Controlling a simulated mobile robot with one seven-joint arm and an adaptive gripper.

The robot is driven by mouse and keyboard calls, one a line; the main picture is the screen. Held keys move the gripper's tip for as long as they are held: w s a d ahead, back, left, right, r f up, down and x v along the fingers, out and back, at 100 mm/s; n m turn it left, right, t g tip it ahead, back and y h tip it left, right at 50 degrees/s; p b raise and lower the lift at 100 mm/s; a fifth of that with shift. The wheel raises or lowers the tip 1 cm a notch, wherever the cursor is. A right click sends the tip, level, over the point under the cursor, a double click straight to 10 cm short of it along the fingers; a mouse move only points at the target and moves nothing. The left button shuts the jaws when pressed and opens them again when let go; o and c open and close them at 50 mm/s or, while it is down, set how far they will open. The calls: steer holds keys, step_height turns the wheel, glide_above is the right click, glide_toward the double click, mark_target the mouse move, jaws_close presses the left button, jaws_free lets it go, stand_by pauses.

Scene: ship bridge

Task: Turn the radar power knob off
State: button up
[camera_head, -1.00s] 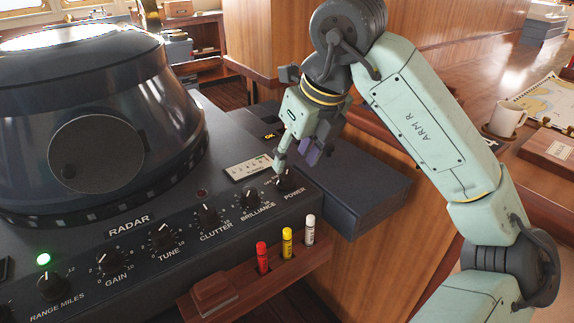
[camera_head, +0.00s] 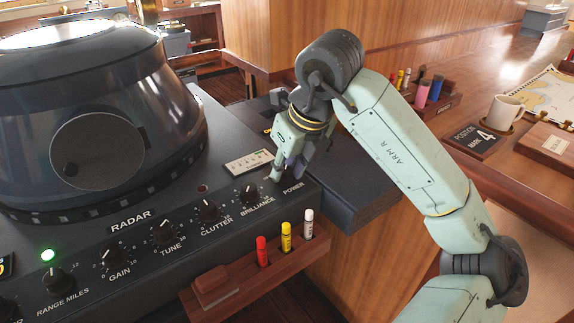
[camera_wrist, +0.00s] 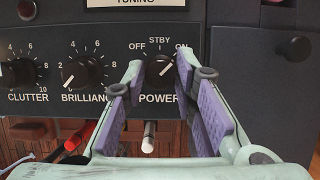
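The radar power knob (camera_wrist: 159,69) is a dark round knob marked OFF, STBY and ON. In the wrist view its white pointer slants up and right, toward ON. My gripper (camera_wrist: 160,64) is open, with one finger on each side of the knob. A small gap seems to show on both sides; I cannot tell whether a pad touches. In the head view my gripper (camera_head: 281,174) reaches down to the right end of the radar panel (camera_head: 135,262), and its fingers mostly hide the knob beside the POWER label.
The brilliance knob (camera_wrist: 82,71) and clutter knob (camera_wrist: 18,72) sit left of the power knob. A wooden holder (camera_head: 232,292) with red, yellow and white markers juts out below the panel. A green lamp (camera_head: 47,255) is lit. A mug (camera_head: 505,108) stands on the right counter.

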jaws_close()
steer(key=shift+f+n+b, duration=0.1)
steer(key=shift+n+b, duration=0.2)
steer(key=shift+b, duration=0.15)
steer(key=n+y+b, duration=0.1)
steer(key=n+b, duration=0.1)
steer(key=shift+w+d+n+g, duration=0.1)
steer(key=shift+n+g, duration=0.3)
steer(key=n+b, duration=0.1)
steer(key=n, duration=0.1)
steer(key=n+g+b, duration=0.1)
steer(key=n, duration=0.1)
steer(key=shift+w+n+g+y, duration=0.1)
steer(key=shift+n+g+y, duration=0.2)
steer(key=shift+y, duration=0.1)
steer(key=n, duration=0.1)
steer(key=n+g, duration=0.1)
steer(key=n, duration=0.1)
steer(key=n+g+p, duration=0.1)
steer(key=n, duration=0.1)
steer(key=shift+w+r, duration=0.1)
steer(key=shift+r, duration=0.15)
steer(key=n+g+p, duration=0.1)
steer(key=n, duration=0.2)
steer(key=shift+p, duration=0.35)
steer(key=shift+w+n+g+h+p, duration=0.1)
steer(key=shift+n+g+h+p, duration=0.35)
steer(key=shift+n, duration=0.45)
steer(key=shift+f, duration=0.1)
